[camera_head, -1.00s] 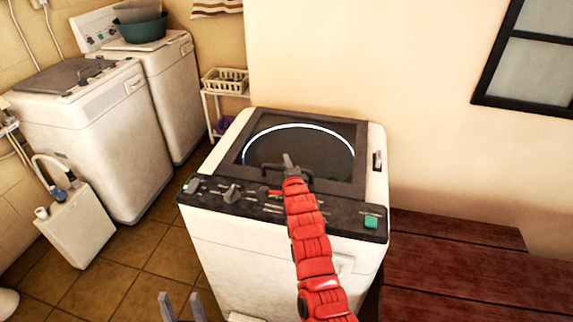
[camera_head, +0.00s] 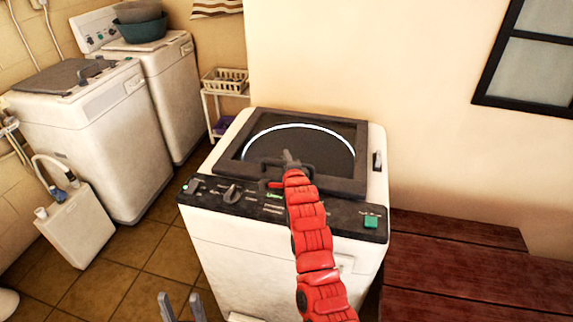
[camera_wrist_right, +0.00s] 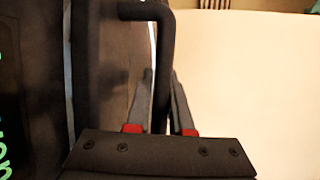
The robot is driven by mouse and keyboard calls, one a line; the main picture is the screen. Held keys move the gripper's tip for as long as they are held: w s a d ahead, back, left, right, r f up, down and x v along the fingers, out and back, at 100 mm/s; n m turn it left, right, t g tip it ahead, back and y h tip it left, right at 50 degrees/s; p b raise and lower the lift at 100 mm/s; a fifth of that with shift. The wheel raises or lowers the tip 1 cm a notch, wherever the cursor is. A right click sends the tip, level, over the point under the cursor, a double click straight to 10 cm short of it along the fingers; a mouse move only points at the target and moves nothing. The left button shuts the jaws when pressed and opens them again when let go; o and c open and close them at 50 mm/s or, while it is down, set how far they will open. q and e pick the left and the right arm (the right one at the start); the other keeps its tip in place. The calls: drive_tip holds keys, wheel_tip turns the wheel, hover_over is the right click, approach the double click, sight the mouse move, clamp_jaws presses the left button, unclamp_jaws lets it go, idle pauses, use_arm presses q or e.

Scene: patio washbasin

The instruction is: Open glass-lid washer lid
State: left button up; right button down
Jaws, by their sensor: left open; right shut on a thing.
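The glass-lid washer (camera_head: 235,255) stands in the middle of the head view, white with a black control panel. Its lid (camera_head: 230,150) has a dark frame and dark glass with a bright ring, and its front edge is raised slightly. My right gripper (camera_head: 290,158), on the red arm, is at the lid's front edge, shut on the dark lid handle (camera_head: 268,163). In the right wrist view, the handle bar (camera_wrist_right: 165,55) runs between the fingers of the right gripper (camera_wrist_right: 162,100). My left gripper (camera_head: 182,306) is open and empty, low in front of the washer.
Two other white washers (camera_head: 95,140) stand at the left, with basins (camera_head: 140,28) on the rear one. A small shelf with a basket (camera_head: 225,82) is behind. Dark red wooden boards (camera_head: 470,270) lie right of the washer. The wall rises close behind it.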

drive_tip(key=w+d+r+g+p, duration=0.1)
drive_tip(key=w+r, duration=0.2)
drive_tip(key=r, duration=0.3)
drive_tip(key=w+d+r+m+g+p, duration=0.1)
drive_tip(key=w+r+g, duration=0.1)
drive_tip(key=r, duration=0.5)
drive_tip(key=w+r+g, duration=0.1)
drive_tip(key=w+r, duration=0.2)
drive_tip(key=r, duration=0.3)
drive_tip(key=shift+w+d+r+g+p, duration=0.4)
drive_tip(key=shift+w+r, duration=0.1)
idle(0.7)
